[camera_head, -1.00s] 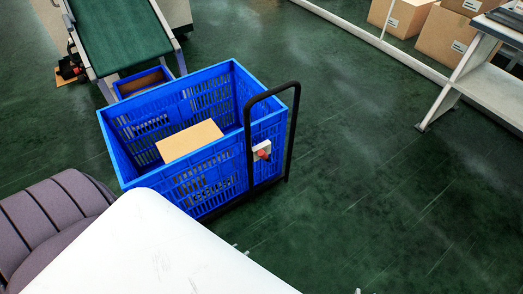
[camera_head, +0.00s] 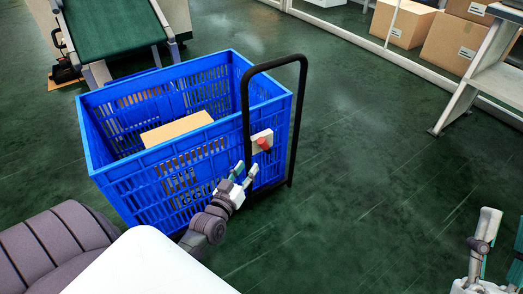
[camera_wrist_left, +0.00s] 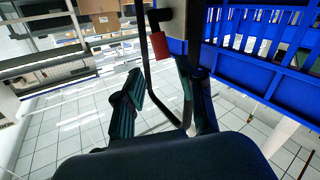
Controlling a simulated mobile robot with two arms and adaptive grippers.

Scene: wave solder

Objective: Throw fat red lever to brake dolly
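The fat red lever (camera_head: 263,144) sticks out from a pale mount on the black handle frame (camera_head: 302,105) of the dolly, which carries a blue crate (camera_head: 105,172). My left gripper (camera_head: 243,174) is just below and left of the lever, open and empty, apart from it in the head view. In the left wrist view the red lever (camera_wrist_left: 158,45) hangs ahead, beyond the spread fingers (camera_wrist_left: 157,102) and roughly between their lines. My right gripper (camera_head: 501,240) is at the lower right edge, open and empty, far from the dolly.
A cardboard box (camera_head: 177,130) lies in the crate. A green conveyor (camera_head: 112,30) stands behind it. Shelving (camera_head: 470,85) and boxes (camera_head: 455,43) are at upper right. The floor right of the dolly is clear.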

